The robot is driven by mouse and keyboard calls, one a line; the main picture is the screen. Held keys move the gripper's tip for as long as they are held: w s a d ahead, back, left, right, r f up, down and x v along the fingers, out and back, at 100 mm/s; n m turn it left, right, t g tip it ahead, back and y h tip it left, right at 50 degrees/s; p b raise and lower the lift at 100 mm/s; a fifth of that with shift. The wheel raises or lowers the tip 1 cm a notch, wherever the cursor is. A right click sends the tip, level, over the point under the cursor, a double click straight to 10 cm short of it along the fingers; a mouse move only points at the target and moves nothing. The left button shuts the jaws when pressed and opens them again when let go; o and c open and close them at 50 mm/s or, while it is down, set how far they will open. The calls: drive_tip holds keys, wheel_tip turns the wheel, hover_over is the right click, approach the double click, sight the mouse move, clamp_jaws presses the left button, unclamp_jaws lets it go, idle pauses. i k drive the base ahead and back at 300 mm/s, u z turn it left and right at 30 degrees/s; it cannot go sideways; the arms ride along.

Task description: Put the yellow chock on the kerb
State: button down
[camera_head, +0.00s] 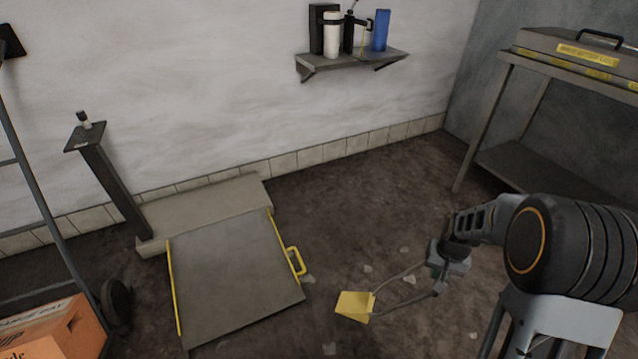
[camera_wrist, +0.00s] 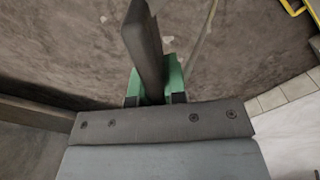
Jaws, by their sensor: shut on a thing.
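The yellow chock (camera_head: 354,306) shows in the head view as a small block right of the ramp's lower end. The kerb (camera_head: 200,207) is a low pale step along the wall, up and left of the chock. The chock is clear of it. The wrist view shows a dark bar and green parts close up; I cannot make out the chock there.
A grey ramp plate (camera_head: 230,275) with yellow edges and a yellow handle (camera_head: 296,262) leans against the kerb. A dark post (camera_head: 112,190) stands at the kerb's left end. An orange box (camera_head: 45,332) is at lower left. A metal table (camera_head: 545,100) stands right. Floor between is mostly clear.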

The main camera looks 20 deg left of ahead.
sight(225, 197)
drive_tip(key=z, duration=0.35)
drive_tip(key=k, duration=0.4)
drive_tip(key=z, duration=0.55)
drive_tip(key=i, duration=1.45)
drive_tip(key=u, duration=0.6)
drive_tip(key=i, duration=1.65)
drive_tip(key=u, duration=1.05)
drive_tip(key=i, duration=1)
drive_tip(key=u, duration=1.65)
drive_tip(key=i, duration=1.05)
drive_tip(key=u, duration=1)
drive_tip(key=i, duration=0.9)
drive_tip(key=u, duration=0.25)
